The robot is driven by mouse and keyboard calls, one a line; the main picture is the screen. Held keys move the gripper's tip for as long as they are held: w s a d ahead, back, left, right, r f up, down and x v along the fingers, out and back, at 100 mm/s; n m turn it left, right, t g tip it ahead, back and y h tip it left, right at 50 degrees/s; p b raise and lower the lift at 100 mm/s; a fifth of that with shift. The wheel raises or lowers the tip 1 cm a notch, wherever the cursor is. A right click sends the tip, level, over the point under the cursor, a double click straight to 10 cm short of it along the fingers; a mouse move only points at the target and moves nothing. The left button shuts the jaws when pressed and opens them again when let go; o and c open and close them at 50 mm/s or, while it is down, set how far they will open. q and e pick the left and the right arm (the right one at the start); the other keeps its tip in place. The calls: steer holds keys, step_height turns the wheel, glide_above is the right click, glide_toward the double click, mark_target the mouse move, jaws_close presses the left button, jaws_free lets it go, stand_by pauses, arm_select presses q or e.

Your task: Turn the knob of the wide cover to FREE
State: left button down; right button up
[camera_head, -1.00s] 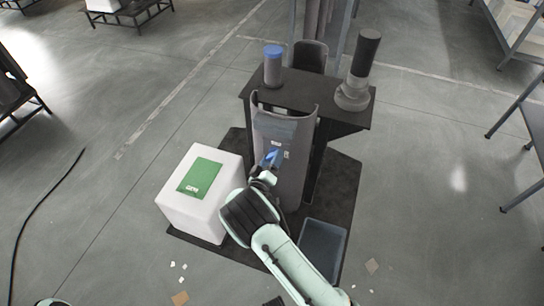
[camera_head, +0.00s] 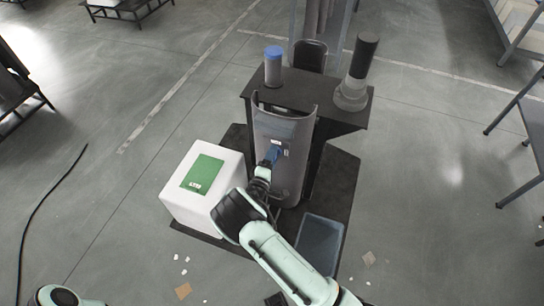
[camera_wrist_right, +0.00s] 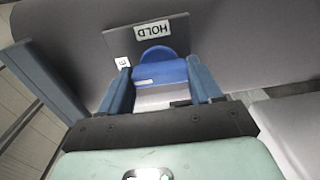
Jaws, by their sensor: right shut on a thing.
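The wide cover (camera_head: 290,180) is a grey curved panel on the front of the column. Its blue knob (camera_wrist_right: 158,70) sits on a dark plate next to a HOLD label (camera_wrist_right: 153,30), which reads upside down in the right wrist view. A second small white label (camera_wrist_right: 122,62) is partly hidden by a finger. My right gripper (camera_head: 270,160) reaches the middle of the cover and is shut on the knob, one finger on each side. The label FREE cannot be read in either view. My left arm (camera_head: 62,296) shows only at the bottom left; its gripper is out of view.
A white box (camera_head: 180,208) with a green sheet stands left of the column. A black top (camera_head: 300,95) behind the cover bears a blue-capped cylinder (camera_head: 273,70) and a dark-topped post (camera_head: 358,75). A blue-grey tray (camera_head: 320,245) lies at the lower right. Scraps lie on the floor.

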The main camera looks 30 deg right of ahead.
stand_by(0.5)
steer(key=o, duration=1.1)
steer(key=shift+c, duration=0.2)
steer(key=v, duration=1.3)
steer(key=shift+s+b, duration=0.2)
steer(key=shift+b, duration=0.1)
steer(key=shift+f, duration=0.1)
